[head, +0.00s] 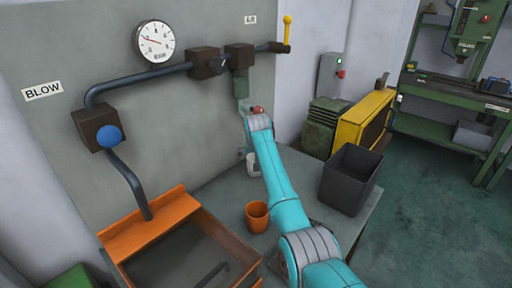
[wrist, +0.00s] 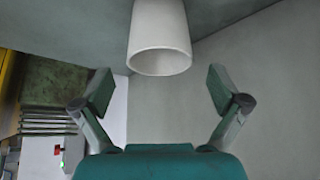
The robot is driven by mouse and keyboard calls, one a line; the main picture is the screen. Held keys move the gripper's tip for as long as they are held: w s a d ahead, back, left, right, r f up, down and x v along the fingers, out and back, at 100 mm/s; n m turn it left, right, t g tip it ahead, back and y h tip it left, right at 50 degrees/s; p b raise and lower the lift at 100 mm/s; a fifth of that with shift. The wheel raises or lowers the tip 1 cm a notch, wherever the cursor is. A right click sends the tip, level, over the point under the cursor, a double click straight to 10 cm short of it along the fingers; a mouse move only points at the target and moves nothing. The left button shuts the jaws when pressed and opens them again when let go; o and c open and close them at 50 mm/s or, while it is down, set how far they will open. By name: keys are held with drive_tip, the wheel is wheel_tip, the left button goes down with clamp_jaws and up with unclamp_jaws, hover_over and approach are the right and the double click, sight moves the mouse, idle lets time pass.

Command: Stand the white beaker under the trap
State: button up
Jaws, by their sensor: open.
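The white beaker (head: 253,165) stands on the bench near the wall, below and slightly right of the green trap (head: 240,86), partly hidden by my arm. In the wrist view the beaker (wrist: 160,35) appears upside down, its round rim toward me, because that picture is inverted. My gripper (wrist: 160,84) is open, its two green fingers spread wide on either side. The beaker's rim is just ahead of the gap between the fingertips, and neither finger touches it. The trap's lower end is partly hidden too.
An orange cup (head: 257,217) stands left of my arm on the bench (head: 222,190). A dark bin (head: 350,180) is at the bench's right end. An orange-edged tray (head: 148,226) is at lower left. Pipes, a gauge (head: 154,41) and a yellow-handled valve (head: 287,31) are on the wall.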

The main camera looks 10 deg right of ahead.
drive_tip(key=v, duration=0.8)
drive_tip(key=shift+r, duration=0.35)
drive_tip(key=shift+s, duration=0.1)
